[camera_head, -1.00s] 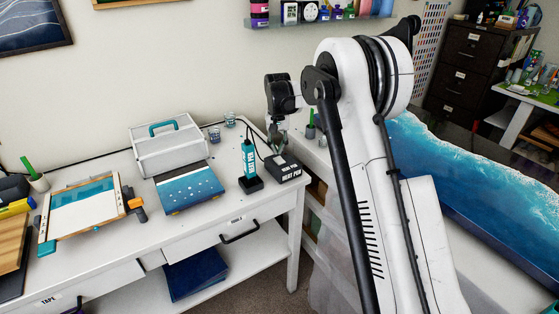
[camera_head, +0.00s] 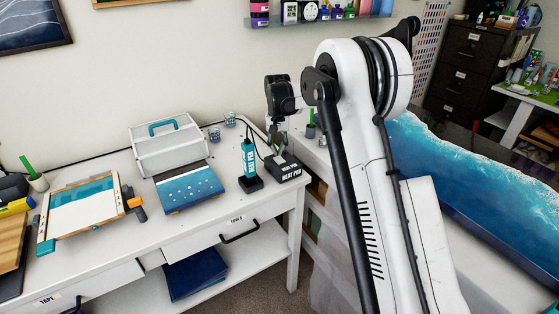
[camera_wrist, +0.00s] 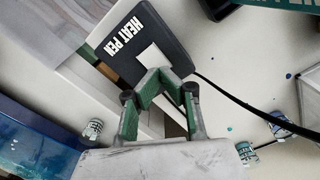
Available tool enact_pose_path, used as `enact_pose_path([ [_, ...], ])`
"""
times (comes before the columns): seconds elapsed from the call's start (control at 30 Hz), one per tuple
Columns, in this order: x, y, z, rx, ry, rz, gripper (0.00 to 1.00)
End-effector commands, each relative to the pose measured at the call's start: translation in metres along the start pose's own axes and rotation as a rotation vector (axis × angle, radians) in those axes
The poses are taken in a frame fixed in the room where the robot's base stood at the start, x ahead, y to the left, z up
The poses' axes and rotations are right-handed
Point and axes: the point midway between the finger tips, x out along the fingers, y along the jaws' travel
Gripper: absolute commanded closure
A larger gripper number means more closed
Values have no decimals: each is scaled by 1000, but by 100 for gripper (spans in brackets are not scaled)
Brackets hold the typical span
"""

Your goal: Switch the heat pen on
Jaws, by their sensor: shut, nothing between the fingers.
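The heat pen (camera_head: 249,157) is teal and stands upright in a black holder (camera_head: 251,184). Right of it is a black control box (camera_head: 289,175) lettered HEAT PEN; it also fills the upper middle of the wrist view (camera_wrist: 126,62). My gripper (camera_head: 281,156) is shut and empty, pointing down at the box's back left part. In the wrist view its green fingertips (camera_wrist: 157,74) meet over the box's edge, beside a pale square patch (camera_wrist: 152,58). I cannot tell whether they touch the box. The switch and its state are not clear.
A black cable (camera_wrist: 235,97) runs from the box. A blue dotted panel (camera_head: 189,187) and a grey case (camera_head: 168,148) stand to the left on the white table (camera_head: 125,240). Small cups (camera_head: 229,119) stand behind. A blue resin piece (camera_head: 480,190) lies right of my arm.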

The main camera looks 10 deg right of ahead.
Motion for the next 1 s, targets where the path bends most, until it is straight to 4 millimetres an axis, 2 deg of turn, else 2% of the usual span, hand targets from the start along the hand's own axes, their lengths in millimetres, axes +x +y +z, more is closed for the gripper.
enact_pose_path([
  [1.0,14,0,0,0,0,0,100],
])
